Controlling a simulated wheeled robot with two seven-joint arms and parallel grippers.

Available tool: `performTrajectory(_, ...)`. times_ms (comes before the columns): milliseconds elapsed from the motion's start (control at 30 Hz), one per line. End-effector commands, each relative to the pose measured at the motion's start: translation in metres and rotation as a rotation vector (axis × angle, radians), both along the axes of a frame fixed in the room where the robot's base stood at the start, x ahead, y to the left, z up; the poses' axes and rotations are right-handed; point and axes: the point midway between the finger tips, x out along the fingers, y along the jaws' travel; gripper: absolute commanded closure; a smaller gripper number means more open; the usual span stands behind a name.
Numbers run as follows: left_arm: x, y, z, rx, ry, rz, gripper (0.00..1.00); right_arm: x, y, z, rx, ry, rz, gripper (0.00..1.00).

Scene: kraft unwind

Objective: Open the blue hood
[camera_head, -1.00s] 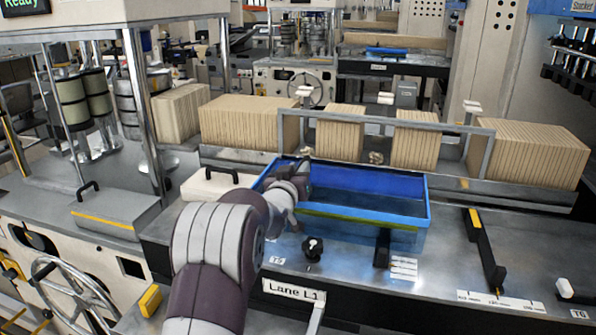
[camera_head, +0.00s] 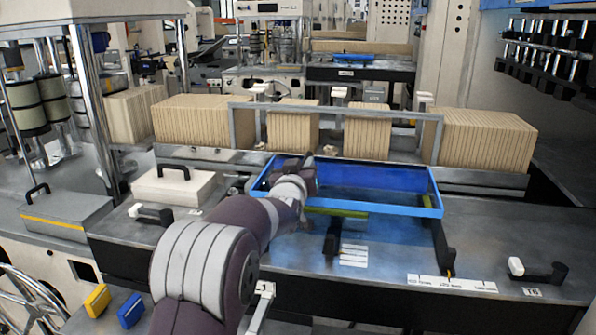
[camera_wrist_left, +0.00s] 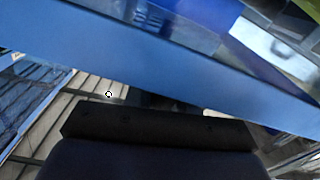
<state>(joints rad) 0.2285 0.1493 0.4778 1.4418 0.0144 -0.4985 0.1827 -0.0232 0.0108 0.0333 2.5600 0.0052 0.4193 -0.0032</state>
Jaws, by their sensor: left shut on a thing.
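The blue hood (camera_head: 395,206) is a bright blue frame with see-through blue walls, over the table in the middle of the head view. Its front edge stands raised off the table, with a gap beneath. My left gripper (camera_head: 306,168) is at the left part of the hood, largely hidden behind my own wrist. It is shut on the hood. In the left wrist view the hood's blue edge (camera_wrist_left: 150,62) crosses the picture close above a dark gripper part. My right gripper is not in view.
Rows of brown cardboard (camera_head: 203,122) stand behind a grey rail frame (camera_head: 335,112). A white block with a black handle (camera_head: 175,185) lies left of the hood. A black lever with a white knob (camera_head: 537,270) is at the right.

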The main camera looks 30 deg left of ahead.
Motion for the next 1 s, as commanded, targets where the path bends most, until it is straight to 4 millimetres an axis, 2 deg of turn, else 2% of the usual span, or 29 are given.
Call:
performTrajectory(167, 0.0, 0.001, 0.0, -0.002, 0.0, 0.001, 1.0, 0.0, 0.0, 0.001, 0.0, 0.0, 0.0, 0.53)
performTrajectory(200, 0.0, 0.001, 0.0, -0.002, 0.0, 0.001, 0.66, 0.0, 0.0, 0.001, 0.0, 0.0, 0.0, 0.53)
performTrajectory(233, 0.0, 0.001, 0.0, -0.002, 0.0, 0.001, 0.56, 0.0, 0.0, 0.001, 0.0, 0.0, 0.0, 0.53)
performTrajectory(533, -0.001, 0.0, 0.0, -0.001, 0.0, 0.001, 0.56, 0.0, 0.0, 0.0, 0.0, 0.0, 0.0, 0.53)
performTrajectory(633, -0.009, -0.002, -0.001, -0.001, -0.001, 0.0, 0.56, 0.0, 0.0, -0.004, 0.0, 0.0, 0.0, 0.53)
performTrajectory(767, -0.033, -0.007, -0.002, -0.001, -0.001, 0.0, 0.56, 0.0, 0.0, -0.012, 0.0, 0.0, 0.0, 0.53)
performTrajectory(1000, -0.088, -0.021, -0.002, -0.001, -0.002, 0.0, 0.56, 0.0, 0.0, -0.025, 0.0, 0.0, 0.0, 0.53)
